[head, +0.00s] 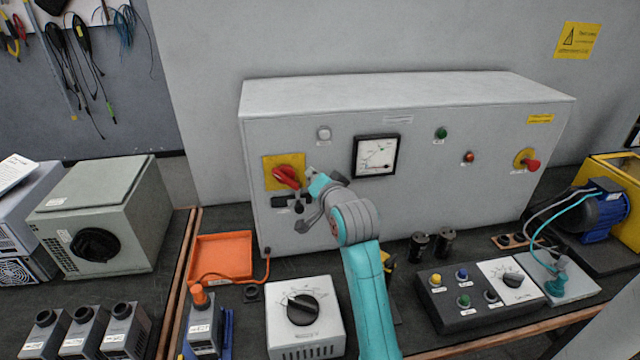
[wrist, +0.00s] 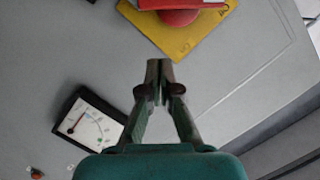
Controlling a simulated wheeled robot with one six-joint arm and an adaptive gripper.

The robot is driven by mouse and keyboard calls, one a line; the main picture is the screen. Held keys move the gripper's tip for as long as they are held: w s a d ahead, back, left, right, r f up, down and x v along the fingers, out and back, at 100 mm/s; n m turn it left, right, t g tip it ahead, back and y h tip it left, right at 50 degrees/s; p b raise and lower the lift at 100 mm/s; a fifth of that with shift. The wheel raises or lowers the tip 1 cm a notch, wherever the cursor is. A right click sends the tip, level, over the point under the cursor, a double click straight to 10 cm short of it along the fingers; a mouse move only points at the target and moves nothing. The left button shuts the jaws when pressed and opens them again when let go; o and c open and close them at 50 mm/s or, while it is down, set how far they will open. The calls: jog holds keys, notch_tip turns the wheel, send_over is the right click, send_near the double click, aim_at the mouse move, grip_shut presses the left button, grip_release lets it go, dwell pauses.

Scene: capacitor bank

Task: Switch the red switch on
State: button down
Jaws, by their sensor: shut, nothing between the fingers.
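The red switch (head: 287,177) is a red rotary handle on a yellow square plate (head: 271,160), on the left of the grey cabinet's front. In the head view its handle lies at a slant, running from upper left to lower right. My gripper (head: 303,208) is in front of the cabinet, just right of and below the switch, its tips partly hidden by my wrist. In the wrist view my gripper (wrist: 160,68) is shut and empty, with the red switch (wrist: 180,10) beyond the fingertips, cut off by the top edge. A visible gap separates them in that view.
The grey cabinet (head: 480,180) also carries a meter (head: 376,157), a white button (head: 324,133), green and orange lamps, and a red knob (head: 531,165) on the right. Below stand an orange tray (head: 221,258), a dial box (head: 305,318) and a button box (head: 478,298).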

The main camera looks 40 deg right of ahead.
aim_at(296, 188)
jog(key=shift+w+a+f, duration=0.5)
jog(key=shift+w+f, duration=0.15)
jog(key=shift+f, duration=0.15)
jog(key=shift+w+a+f, duration=0.45)
jog(key=shift+w+f, duration=0.2)
jog(key=shift+f, duration=0.1)
jog(key=shift+f+m, duration=0.3)
jog(key=shift+m, duration=0.4)
jog(key=m, duration=0.2)
jog(key=f+m+t, duration=0.1)
jog(key=m+t, duration=0.1)
jog(key=m, duration=0.1)
jog(key=shift+w+a+f+m+y, duration=0.15)
jog(key=shift+a+f+m+y, duration=0.15)
jog(key=shift+f, duration=0.1)
jog(key=m, duration=0.2)
jog(key=a+m+t, duration=0.1)
jog(key=m, duration=0.1)
jog(key=w+f+m, duration=0.1)
jog(key=m, duration=0.1)
jog(key=shift+a+f+h, duration=0.1)
jog(key=shift+a+h, duration=0.15)
jog(key=shift+h, duration=0.15)
jog(key=shift+w+a, duration=0.3)
jog(key=shift+a, duration=0.1)
